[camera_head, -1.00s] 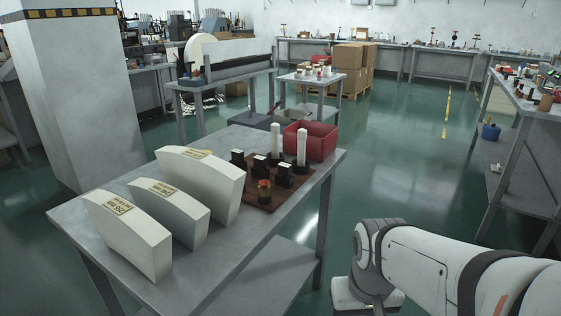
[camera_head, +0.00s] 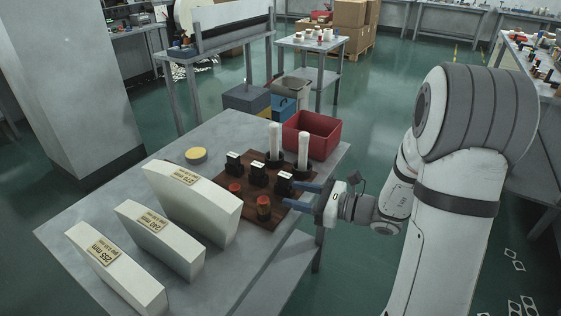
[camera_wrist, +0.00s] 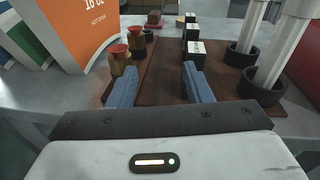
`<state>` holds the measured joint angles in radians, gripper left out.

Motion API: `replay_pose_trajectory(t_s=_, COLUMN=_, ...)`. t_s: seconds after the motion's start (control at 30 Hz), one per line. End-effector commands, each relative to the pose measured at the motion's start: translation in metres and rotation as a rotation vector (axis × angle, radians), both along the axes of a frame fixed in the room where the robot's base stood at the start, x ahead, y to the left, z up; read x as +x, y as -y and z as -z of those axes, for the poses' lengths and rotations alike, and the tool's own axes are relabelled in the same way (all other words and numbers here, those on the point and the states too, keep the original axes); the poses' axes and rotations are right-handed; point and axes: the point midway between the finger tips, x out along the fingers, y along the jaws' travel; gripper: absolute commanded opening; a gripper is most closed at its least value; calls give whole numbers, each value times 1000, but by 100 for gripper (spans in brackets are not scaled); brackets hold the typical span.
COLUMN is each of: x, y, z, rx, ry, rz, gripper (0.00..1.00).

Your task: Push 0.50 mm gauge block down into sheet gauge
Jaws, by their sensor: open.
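Several black blocks with white labels stand in a row on a dark brown board (camera_head: 228,212). The nearest block (camera_head: 284,184) also shows in the wrist view (camera_wrist: 196,52). Another is the middle block (camera_head: 258,174). The label values are too small to read, so I cannot tell which is the 0.50 mm gauge block or sheet gauge. My gripper (camera_head: 289,194) has its two blue fingers apart, with nothing between them, low over the board's near edge. In the wrist view the right finger of my gripper (camera_wrist: 161,68) is just in front of the nearest block; contact is unclear.
Red-topped brass pieces (camera_wrist: 119,60) stand left of the blocks, and white rods in black cups (camera_wrist: 262,83) stand right. Large curved white blocks (camera_head: 160,238) fill the table's left side. A red bin (camera_head: 312,145) sits at the back right. A yellow disc (camera_head: 196,154) lies behind.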

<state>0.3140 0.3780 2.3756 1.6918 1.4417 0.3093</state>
Motion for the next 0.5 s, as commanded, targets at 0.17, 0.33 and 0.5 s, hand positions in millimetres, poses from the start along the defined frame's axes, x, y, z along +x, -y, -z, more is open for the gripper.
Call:
replay_pose_trajectory(t_s=0.17, x=22, y=19, z=-5, rx=90, ry=-26, rz=113, gripper=45)
replay_pose_trajectory(t_s=0.33, x=32, y=9, z=-3, rx=105, ry=-29, rz=127, gripper=45)
replay_pose_trajectory(t_s=0.5, x=41, y=-8, z=-2, rx=105, ry=-29, rz=122, gripper=45)
